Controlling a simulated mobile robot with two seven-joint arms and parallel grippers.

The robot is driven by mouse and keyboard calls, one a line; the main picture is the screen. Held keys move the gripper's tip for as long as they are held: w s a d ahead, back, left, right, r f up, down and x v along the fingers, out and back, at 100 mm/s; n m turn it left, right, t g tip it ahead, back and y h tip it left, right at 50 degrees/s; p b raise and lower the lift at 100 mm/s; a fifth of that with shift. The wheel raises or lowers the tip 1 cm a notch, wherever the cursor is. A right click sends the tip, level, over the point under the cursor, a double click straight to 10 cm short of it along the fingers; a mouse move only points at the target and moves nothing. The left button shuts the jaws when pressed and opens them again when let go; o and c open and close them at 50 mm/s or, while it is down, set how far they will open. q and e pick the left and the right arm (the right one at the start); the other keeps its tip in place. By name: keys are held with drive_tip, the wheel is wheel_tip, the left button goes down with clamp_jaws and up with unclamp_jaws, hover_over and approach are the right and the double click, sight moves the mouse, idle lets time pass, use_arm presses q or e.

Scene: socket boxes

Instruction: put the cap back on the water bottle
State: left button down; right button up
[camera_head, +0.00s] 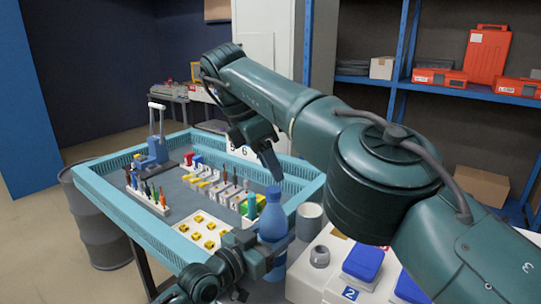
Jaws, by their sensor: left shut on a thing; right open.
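The blue water bottle (273,222) stands upright at the near right corner of the teal-rimmed table. My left gripper (262,252) comes in from the lower left and is shut on the lower part of the bottle. A darker blue piece (274,192) shows at the top of the bottle; I cannot tell whether it is the cap or the neck. My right gripper (268,165) is open, pointing down just above the bottle top, with nothing visible between its fingers. No separate cap is clearly seen.
The table's teal rim (130,234) encloses racks of small tools and a white block with yellow pieces (204,232). A grey cup (309,218) stands right of the bottle. White boxes with blue buttons (363,262) fill the lower right. Blue shelves (440,88) stand behind.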

drive_tip(key=n, duration=0.3)
drive_tip(key=shift+r, duration=0.1)
drive_tip(key=n, duration=0.2)
drive_tip(key=n+y, duration=0.1)
drive_tip(key=n, duration=0.1)
drive_tip(key=shift+w+d+r+n, duration=0.1)
drive_tip(key=shift+d+r+n, duration=0.05)
drive_tip(key=shift+n, duration=0.15)
drive_tip(key=n, duration=0.4)
drive_tip(key=shift+r+g+y, duration=0.15)
drive_tip(key=shift+g+y, duration=0.15)
drive_tip(key=n, duration=0.4)
drive_tip(key=shift+d+r, duration=0.15)
drive_tip(key=shift+r, duration=0.05)
drive_tip(key=n, duration=0.4)
drive_tip(key=shift+r+n+y, duration=0.2)
drive_tip(key=shift+n+y, duration=0.2)
drive_tip(key=n, duration=0.4)
drive_tip(key=shift+w+d+r+g+y, duration=0.1)
drive_tip(key=shift+r+g+y, duration=0.15)
drive_tip(key=shift+g+y, duration=0.05)
drive_tip(key=n, duration=0.4)
drive_tip(key=shift+r+y, duration=0.2)
drive_tip(key=shift+y, duration=0.1)
drive_tip(key=n, duration=0.5)
drive_tip(key=shift+d+r+y, duration=0.1)
drive_tip(key=shift+r+y, duration=0.2)
drive_tip(key=shift+f, duration=0.15)
